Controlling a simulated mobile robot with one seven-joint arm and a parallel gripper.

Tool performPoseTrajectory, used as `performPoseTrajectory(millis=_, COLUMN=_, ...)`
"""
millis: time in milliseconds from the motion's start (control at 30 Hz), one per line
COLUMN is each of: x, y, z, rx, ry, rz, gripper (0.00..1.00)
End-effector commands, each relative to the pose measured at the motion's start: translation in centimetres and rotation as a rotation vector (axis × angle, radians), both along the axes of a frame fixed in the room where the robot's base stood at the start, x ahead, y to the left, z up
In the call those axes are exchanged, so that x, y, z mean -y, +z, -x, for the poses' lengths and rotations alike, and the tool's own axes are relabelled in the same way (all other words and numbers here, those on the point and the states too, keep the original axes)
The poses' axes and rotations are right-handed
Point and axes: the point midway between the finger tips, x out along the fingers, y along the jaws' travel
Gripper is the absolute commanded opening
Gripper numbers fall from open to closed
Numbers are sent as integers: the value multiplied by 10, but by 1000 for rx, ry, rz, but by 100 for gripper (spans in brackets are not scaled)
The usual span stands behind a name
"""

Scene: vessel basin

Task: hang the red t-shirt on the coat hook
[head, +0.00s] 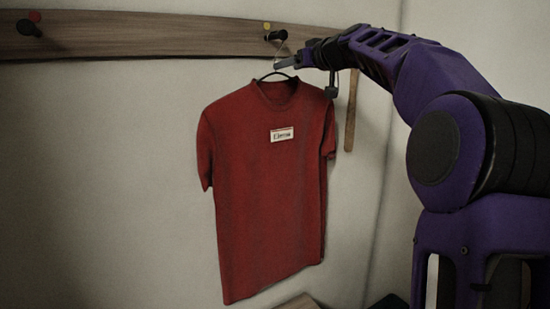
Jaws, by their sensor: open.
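The red t-shirt (265,190) is on a black hanger (277,75) and hangs upright in front of the wall. It has a small white label on the chest. The hanger's hook is up close to a black coat hook (275,36) under a yellow dot on the wooden rail; whether it sits over the peg is too small to tell. My gripper (285,63) reaches in from the right beside the hanger's hook, just above the shirt collar. Its jaws are open, though the fingers show only small and edge-on.
The wooden rail (150,37) runs along the wall at the top. Another black coat hook (28,27) under a red dot is bare at the far left. A narrow wooden strip (351,110) hangs behind my arm. The wall left of the shirt is clear.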

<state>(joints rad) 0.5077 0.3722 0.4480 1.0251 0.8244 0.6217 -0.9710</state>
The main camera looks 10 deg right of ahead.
Motion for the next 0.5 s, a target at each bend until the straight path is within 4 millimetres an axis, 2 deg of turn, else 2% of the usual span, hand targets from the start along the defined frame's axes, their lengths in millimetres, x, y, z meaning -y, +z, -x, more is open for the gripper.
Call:
performPoseTrajectory(millis=100, x=-7, y=-1, z=-17, rx=-2, ry=2, rz=-2, gripper=64)
performPoseTrajectory(millis=367, x=-13, y=-3, z=-33, rx=-1, ry=1, rz=0, gripper=64)
performPoseTrajectory(millis=500, x=-20, y=-3, z=-54, rx=-1, ry=2, rz=-1, gripper=64)
